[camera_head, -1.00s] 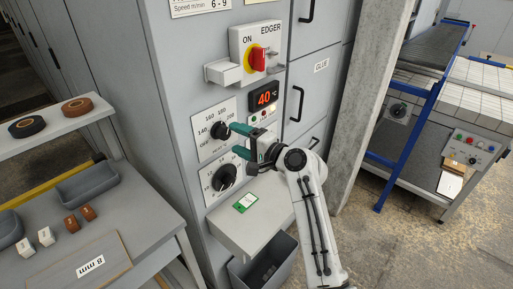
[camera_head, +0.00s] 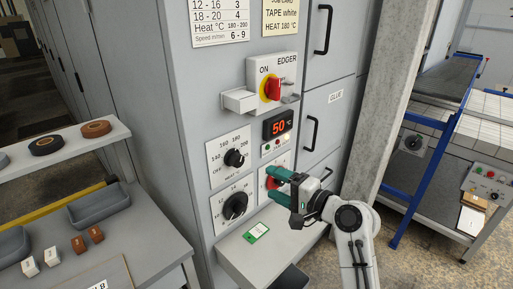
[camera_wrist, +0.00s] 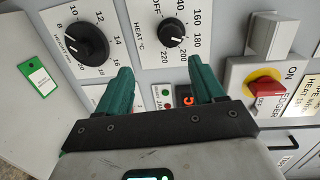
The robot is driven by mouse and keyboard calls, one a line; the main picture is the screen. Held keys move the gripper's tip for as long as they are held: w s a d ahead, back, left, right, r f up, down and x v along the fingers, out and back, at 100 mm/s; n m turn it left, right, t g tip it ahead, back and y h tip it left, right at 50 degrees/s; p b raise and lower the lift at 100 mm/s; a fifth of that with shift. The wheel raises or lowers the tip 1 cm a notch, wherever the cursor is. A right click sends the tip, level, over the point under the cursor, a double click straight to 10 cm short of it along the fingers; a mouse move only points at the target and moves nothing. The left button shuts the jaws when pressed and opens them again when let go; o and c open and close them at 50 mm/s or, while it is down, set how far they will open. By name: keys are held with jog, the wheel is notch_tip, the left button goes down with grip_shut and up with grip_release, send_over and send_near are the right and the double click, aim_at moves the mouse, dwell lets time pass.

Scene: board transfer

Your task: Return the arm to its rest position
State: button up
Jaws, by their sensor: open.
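My gripper (camera_head: 271,184) has two green fingers and is open and empty. It is in front of the grey edger cabinet, below the red display (camera_head: 278,125) reading 50 °C. In the wrist view my gripper (camera_wrist: 162,78) points at the panel, its fingers apart. A round red part (camera_head: 274,183) on a white plate shows behind the fingers in the head view. The black heat knob (camera_head: 235,158) is up and left of my gripper, clear of it. It also shows in the wrist view (camera_wrist: 172,33). My arm extends down to the right.
A second black knob (camera_head: 235,206) sits below the heat knob. A grey shelf (camera_head: 272,250) with a green-and-white tag (camera_head: 257,232) juts out under the panel. A red-yellow switch (camera_head: 271,88) is above. A concrete pillar (camera_head: 401,100) stands right; a side table with trays is left.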

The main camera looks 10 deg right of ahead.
jog(key=s+d+f+n+g+h, duration=0.3)
jog(key=s+f, duration=0.6)
jog(key=f, duration=0.1)
jog(key=s+d+f+n+g+h, duration=0.2)
jog(key=s+d+f+g+h, duration=0.1)
jog(key=s+f, duration=0.7)
jog(key=s+d+f+n+g+h, duration=0.1)
jog(key=s+d+g, duration=0.1)
jog(key=s, duration=0.6)
jog(key=s+d+f+n+g+h, duration=0.1)
jog(key=s+d+f+g+h, duration=0.1)
jog(key=s, duration=0.6)
jog(key=s+d+f+n+g+h, duration=0.1)
jog(key=s+d, duration=0.3)
jog(key=s, duration=0.4)
jog(key=shift+s+f+n+g+h, duration=0.25)
jog(key=shift+f+n+g+h, duration=0.15)
jog(key=shift+f+n+g, duration=0.15)
